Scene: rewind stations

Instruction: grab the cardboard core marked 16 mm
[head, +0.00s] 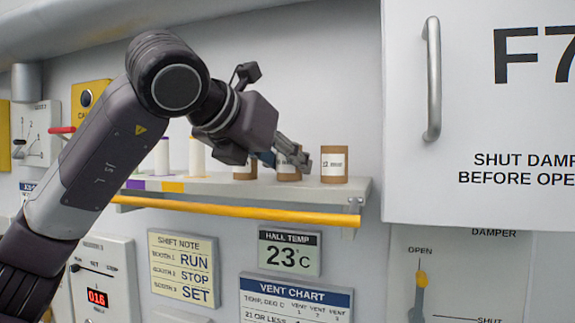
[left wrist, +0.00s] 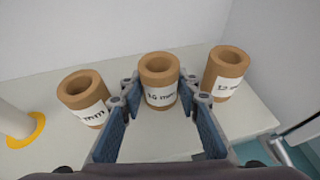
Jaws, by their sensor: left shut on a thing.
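Three brown cardboard cores with white labels stand upright on the shelf (left wrist: 255,112). The middle core (left wrist: 161,76) has a label that appears to read 16 mm; in the head view it is partly hidden (head: 289,177). My left gripper (left wrist: 160,92) is shut on this middle core, one finger on each side of it; it also shows in the head view (head: 294,158). The right core (left wrist: 226,72) reads 12 mm. The left core (left wrist: 84,95) shows only "mm" clearly. My right gripper is not in view.
White spools (head: 196,157) stand left of the cores on the shelf, one on a yellow patch. A yellow rail (head: 240,210) runs along the shelf's front. A white cabinet door (head: 480,120) with a metal handle (head: 432,80) is close on the right.

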